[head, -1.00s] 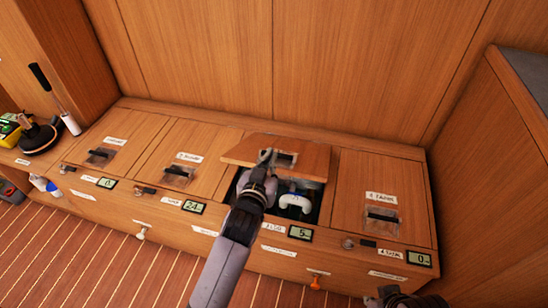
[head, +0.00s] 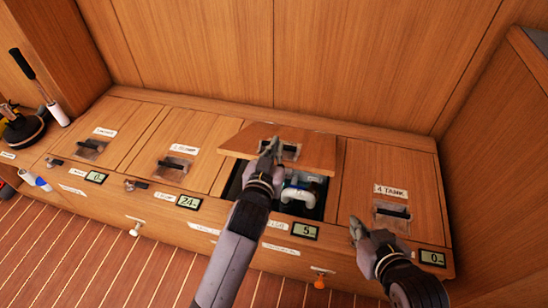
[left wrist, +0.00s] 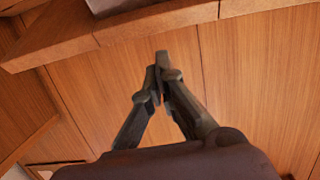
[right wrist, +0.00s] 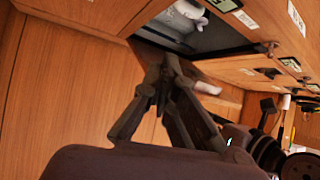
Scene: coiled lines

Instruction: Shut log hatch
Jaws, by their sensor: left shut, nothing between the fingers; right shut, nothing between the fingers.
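The third hatch from the left is part open. Its wooden lid (head: 313,150) is tilted up over a dark opening (head: 309,211), with a white fitting (head: 299,194) inside; the opening also shows in the right wrist view (right wrist: 225,35). The lid's own label is hidden. My left gripper (head: 271,148) is shut and empty at the lid's left part, beside its handle (head: 291,151); I cannot tell whether it touches. It also shows shut in the left wrist view (left wrist: 160,62). My right gripper (head: 356,228) is shut and empty, over the front left of the "4 TANK" hatch (head: 367,170).
Two shut hatches (head: 118,118) (head: 196,140) lie to the left. Small displays (head: 305,231) and latches line the bench's front edge. A wooden wall (head: 370,60) rises behind, and a wooden side panel (head: 500,140) stands on the right. A striped floor (head: 70,250) lies in front.

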